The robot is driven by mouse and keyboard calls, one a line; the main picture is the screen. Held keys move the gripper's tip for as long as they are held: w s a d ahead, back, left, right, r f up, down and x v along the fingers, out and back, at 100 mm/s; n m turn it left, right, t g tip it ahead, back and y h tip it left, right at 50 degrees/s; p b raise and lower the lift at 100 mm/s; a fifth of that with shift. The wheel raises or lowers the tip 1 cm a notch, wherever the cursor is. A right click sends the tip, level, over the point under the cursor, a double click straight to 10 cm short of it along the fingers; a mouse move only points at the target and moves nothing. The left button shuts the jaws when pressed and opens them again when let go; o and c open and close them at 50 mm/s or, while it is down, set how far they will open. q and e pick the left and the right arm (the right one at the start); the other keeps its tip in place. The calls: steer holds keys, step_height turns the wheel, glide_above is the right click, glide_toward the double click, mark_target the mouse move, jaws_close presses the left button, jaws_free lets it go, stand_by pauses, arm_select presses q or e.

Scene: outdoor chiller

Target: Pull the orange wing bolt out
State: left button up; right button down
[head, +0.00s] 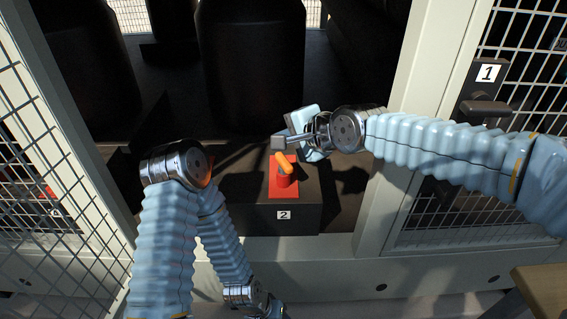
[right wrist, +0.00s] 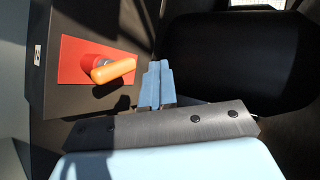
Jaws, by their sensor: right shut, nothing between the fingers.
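The orange wing bolt (head: 286,163) sits on a red plate (head: 284,191) on top of a dark block labelled 2 (head: 300,217). In the right wrist view the bolt (right wrist: 113,70) has an orange bar handle over a short base on the red plate (right wrist: 72,72). My right gripper (head: 281,143) is just above and behind the bolt in the head view. In the right wrist view its blue fingers (right wrist: 158,88) are together and empty, to the right of the bolt and apart from it. My left arm is folded at the lower left; its fingers are not visible.
Large dark cylinders (head: 250,65) stand behind the block. Pale frame posts (head: 425,110) and mesh panels flank the opening. A dark handle (head: 485,107) beneath label 1 is on the right panel. A wooden surface (head: 543,290) shows at the lower right.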

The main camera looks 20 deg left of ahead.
steer(key=c, duration=1.8)
jaws_free()
steer(key=shift+c, duration=0.2)
steer(key=o, duration=1)
steer(key=shift+c, duration=0.2)
steer(key=shift+d, duration=0.1)
steer(key=v, duration=0.7)
steer(key=b+v, duration=0.1)
steer(key=v, duration=1.2)
steer(key=shift+s+d+r+b, duration=0.2)
steer(key=shift+s+r+b, duration=0.05)
steer(key=shift+r+b, duration=0.1)
